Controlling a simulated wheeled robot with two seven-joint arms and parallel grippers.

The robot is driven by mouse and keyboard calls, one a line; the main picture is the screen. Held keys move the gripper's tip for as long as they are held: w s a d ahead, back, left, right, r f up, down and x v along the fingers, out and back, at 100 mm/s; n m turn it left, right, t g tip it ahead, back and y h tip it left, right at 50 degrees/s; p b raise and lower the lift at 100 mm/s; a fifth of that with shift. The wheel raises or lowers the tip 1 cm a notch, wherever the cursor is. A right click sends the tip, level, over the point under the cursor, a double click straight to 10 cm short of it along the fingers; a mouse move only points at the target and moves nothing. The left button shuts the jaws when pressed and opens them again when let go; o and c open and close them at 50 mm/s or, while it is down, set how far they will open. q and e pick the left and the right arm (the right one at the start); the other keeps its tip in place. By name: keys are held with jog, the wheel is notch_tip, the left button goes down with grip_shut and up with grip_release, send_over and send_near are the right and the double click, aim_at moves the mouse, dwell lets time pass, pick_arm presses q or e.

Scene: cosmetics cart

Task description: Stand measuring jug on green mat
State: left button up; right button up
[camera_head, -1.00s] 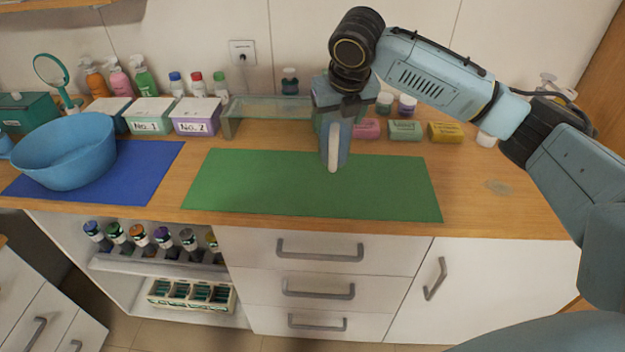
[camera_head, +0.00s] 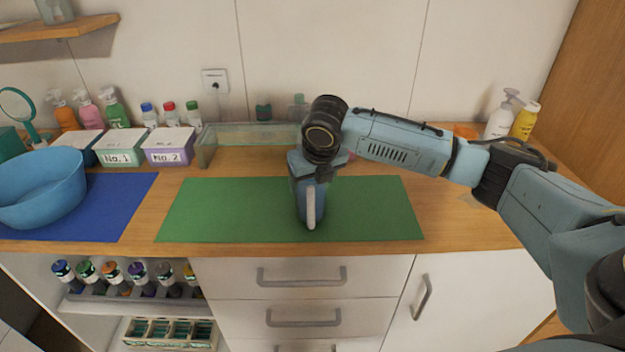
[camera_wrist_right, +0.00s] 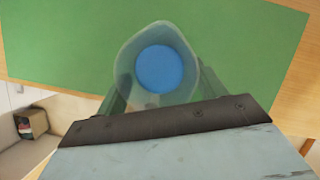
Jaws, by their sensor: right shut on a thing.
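The measuring jug (camera_head: 318,205) is a bluish, see-through upright vessel with a pale handle facing the front. My right gripper (camera_head: 310,178) is shut on the jug's upper part from above. In the right wrist view I look down into the jug (camera_wrist_right: 157,66), which has a blue round bottom, with the green mat (camera_wrist_right: 60,40) around it. My left gripper is not in view.
A blue basin (camera_head: 40,190) stands on a blue mat (camera_head: 120,205) at the left. Boxes No. 1 (camera_head: 120,150) and No. 2 (camera_head: 168,148), bottles and a glass stand (camera_head: 250,135) line the back. The green mat's left and right parts are clear.

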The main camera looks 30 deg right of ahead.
jog(key=shift+r, duration=0.1)
jog(key=o, duration=1.6)
jog(key=shift+o, duration=0.2)
jog(key=p+v, duration=0.1)
jog(key=v, duration=1.1)
jog(key=shift+p, duration=0.35)
